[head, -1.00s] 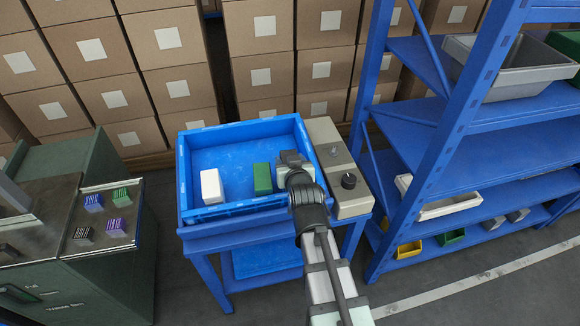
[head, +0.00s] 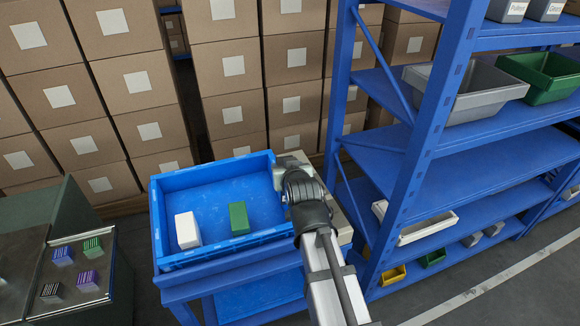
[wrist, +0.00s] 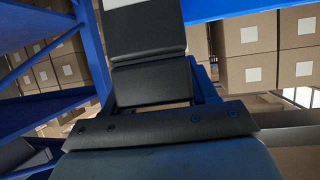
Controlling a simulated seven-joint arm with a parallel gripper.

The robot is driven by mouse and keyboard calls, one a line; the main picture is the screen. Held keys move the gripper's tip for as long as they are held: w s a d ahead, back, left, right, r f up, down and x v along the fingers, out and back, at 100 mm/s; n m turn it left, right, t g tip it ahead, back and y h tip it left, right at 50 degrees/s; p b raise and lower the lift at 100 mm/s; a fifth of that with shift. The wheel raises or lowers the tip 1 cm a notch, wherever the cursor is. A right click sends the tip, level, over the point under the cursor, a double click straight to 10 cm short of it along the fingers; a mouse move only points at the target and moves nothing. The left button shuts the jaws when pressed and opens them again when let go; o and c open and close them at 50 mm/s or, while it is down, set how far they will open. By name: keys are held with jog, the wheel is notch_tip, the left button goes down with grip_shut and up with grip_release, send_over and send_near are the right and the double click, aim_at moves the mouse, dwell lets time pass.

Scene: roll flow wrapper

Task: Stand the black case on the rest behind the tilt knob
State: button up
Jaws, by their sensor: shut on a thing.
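My gripper (head: 296,180) is over the right edge of the blue tote and the grey control box in the head view. My own arm hides its fingers there. In the wrist view a dark block (wrist: 150,82) sits at my gripper and appears to be the black case, with the jaws shut on it. The head view does not show the case. The grey control box (head: 345,228) stands beside the tote's right side. The tilt knob and the rest are hidden behind my arm.
The blue tote (head: 208,164) holds a white block (head: 187,230) and a green block (head: 239,218). A blue shelf rack (head: 425,115) with bins stands close on the right. Stacked cartons (head: 230,65) stand behind. A counter with small striped blocks (head: 88,279) is at the left.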

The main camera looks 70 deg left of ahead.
jog(key=w+a, duration=0.6)
jog(key=a, duration=0.7)
jog(key=w+a, duration=0.7)
jog(key=a, duration=0.5)
notch_tip(320, 180, down, 10)
jog(key=s+n+g+h, duration=0.1)
jog(key=shift+s+d+f+n+g, duration=0.2)
jog(key=shift+s+n+g, duration=0.05)
jog(key=shift+n+g, duration=0.15)
jog(key=shift+f, duration=0.1)
jog(key=o, duration=1.2)
